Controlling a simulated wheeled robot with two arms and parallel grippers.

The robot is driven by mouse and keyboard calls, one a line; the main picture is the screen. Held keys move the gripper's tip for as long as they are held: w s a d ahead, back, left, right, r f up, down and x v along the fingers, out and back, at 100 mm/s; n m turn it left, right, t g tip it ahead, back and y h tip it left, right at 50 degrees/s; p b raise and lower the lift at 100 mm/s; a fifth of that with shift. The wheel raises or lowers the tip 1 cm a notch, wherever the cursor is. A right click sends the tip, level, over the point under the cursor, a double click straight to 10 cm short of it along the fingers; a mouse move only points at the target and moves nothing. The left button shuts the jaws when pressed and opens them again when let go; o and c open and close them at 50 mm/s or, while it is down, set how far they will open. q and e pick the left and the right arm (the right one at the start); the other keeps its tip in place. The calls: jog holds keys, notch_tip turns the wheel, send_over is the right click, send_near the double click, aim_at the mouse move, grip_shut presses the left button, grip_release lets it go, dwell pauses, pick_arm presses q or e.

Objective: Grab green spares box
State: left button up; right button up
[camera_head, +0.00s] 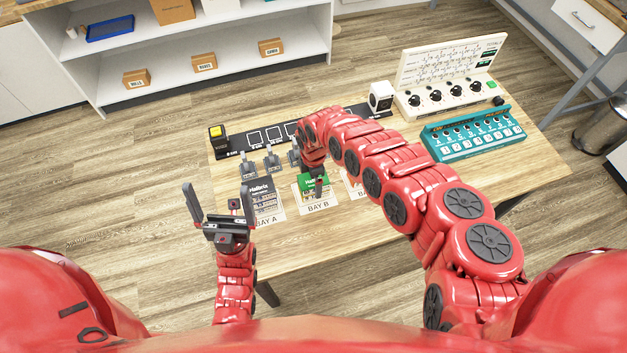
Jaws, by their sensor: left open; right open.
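The green spares box (308,182) stands on the table at the card marked BAY B. Part of it is hidden behind my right gripper. My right gripper (319,185) points down right at the box, with a dark finger in front of it. The far finger is hidden, and I cannot tell whether it touches the box. My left gripper (219,188) is open and empty, left of the BAY A card, at the table's near left side.
A white and grey box (262,189) stands at BAY A. A third bay is partly hidden by my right arm. Grey levers (271,160), a black strip with a yellow button (216,131), a teal switch panel (473,134) and a white knob panel (447,97) occupy the table's rear and right.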

jog(key=c, duration=1.4)
jog(key=shift+a, duration=0.1)
